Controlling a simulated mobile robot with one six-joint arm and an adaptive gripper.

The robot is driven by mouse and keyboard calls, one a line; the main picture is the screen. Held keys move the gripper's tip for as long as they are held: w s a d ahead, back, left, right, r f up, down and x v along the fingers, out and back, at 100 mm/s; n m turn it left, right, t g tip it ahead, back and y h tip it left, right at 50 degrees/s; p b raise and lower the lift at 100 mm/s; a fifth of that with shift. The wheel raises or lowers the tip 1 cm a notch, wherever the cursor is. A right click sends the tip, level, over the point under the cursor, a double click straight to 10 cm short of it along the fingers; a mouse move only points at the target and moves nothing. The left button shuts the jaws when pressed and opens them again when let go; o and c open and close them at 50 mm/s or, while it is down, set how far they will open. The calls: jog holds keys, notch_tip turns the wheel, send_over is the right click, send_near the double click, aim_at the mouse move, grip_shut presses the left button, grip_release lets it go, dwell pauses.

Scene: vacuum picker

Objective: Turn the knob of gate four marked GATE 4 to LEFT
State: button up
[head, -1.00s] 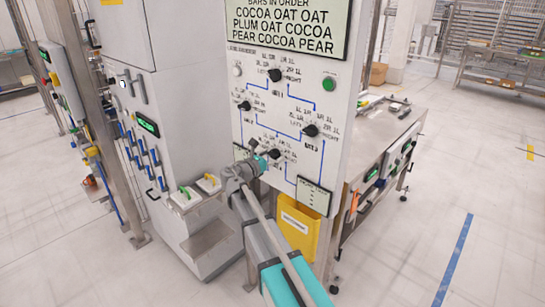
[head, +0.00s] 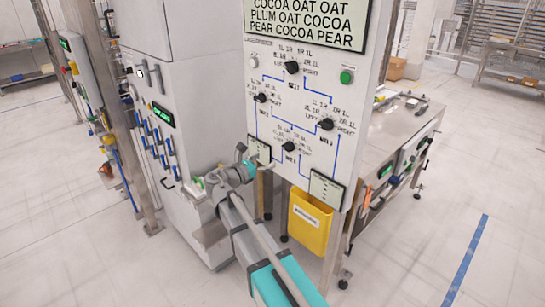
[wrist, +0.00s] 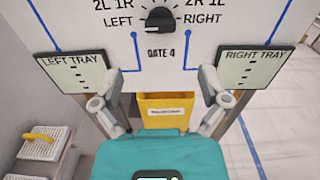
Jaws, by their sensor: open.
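The gate four knob (wrist: 158,20) is black and round, at the top middle of the wrist view, above the printed GATE 4 label (wrist: 161,53). LEFT is printed to its left and RIGHT to its right. I cannot tell for sure which mark it points to. In the head view the knob (head: 288,146) is the lowest on the white panel. My gripper (wrist: 160,101) is open and empty, its fingers spread wide below the knob and apart from it. In the head view my gripper (head: 247,164) is left of and below the knob.
The LEFT TRAY plate (wrist: 74,70) and RIGHT TRAY plate (wrist: 254,69) flank the fingers. A yellow bin (head: 310,222) hangs under the panel. Other knobs (head: 291,67) and a green button (head: 346,77) sit higher. A steel table (head: 392,130) stands at right.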

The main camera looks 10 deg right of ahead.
jog(key=shift+s+a, duration=0.4)
jog(key=shift+a, duration=0.15)
jog(key=shift+d, duration=0.1)
jog(key=s+d+f+m+g+y, duration=0.5)
jog(key=s+d+f+m+g, duration=0.2)
jog(key=s+d+f+m, duration=0.4)
jog(key=s+a+f+m+g+y+p, duration=0.1)
jog(key=s+f+m+g+y, duration=0.2)
jog(key=m, duration=1.1)
jog(key=shift+s+a+f+g+y+p, duration=0.3)
jog(key=shift+s+f+y, duration=1.15)
jog(key=shift+s+y, duration=2.35)
jog(key=shift+s+h, duration=0.4)
jog(key=shift+h, duration=0.1)
